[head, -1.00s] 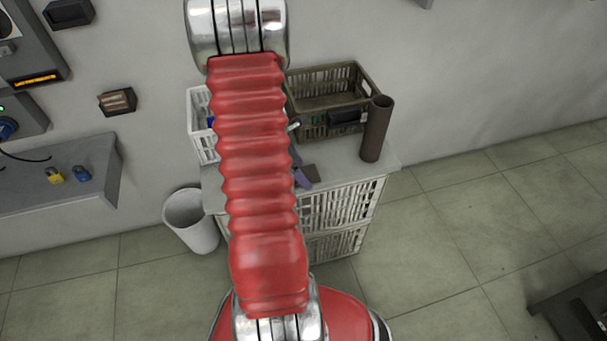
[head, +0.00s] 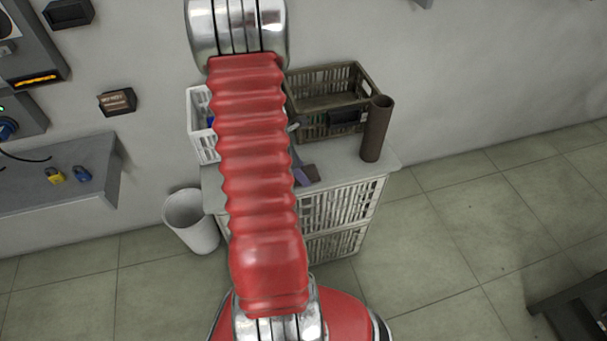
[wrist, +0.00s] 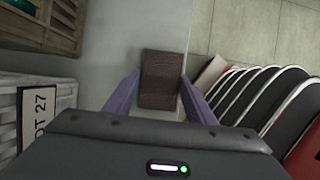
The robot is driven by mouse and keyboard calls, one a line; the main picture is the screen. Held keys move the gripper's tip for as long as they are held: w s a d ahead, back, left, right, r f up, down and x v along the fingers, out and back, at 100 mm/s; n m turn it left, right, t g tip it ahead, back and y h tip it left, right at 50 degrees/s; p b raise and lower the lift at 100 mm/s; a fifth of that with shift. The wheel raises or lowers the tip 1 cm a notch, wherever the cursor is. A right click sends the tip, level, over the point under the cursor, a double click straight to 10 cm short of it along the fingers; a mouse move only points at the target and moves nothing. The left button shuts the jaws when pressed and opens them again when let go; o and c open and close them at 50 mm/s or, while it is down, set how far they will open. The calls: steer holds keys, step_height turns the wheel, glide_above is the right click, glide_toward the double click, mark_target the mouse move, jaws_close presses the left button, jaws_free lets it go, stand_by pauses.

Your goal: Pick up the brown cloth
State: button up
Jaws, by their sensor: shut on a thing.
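The brown cloth (wrist: 161,66) shows in the wrist view as a small dark-brown rectangle between the two purple fingers. My gripper (wrist: 160,84) is shut on it, with a finger along each side. The cloth is over or on the light grey top; I cannot tell whether it touches the surface. In the head view my red arm covers the cloth, and only a bit of a purple finger of my gripper (head: 307,174) shows beside the arm.
A brown tube (head: 376,129) stands upright at the right end of the grey-topped cabinet (head: 345,168). A dark slatted crate (head: 350,82) and a white crate (head: 200,122) stand at the back. A white bin (head: 190,222) is on the floor at left.

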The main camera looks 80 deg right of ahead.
steer(key=c, duration=0.3)
steer(key=shift+r, duration=0.1)
step_height(320, 180, up, 10)
steer(key=shift+r, duration=0.1)
stand_by(0.5)
stand_by(0.4)
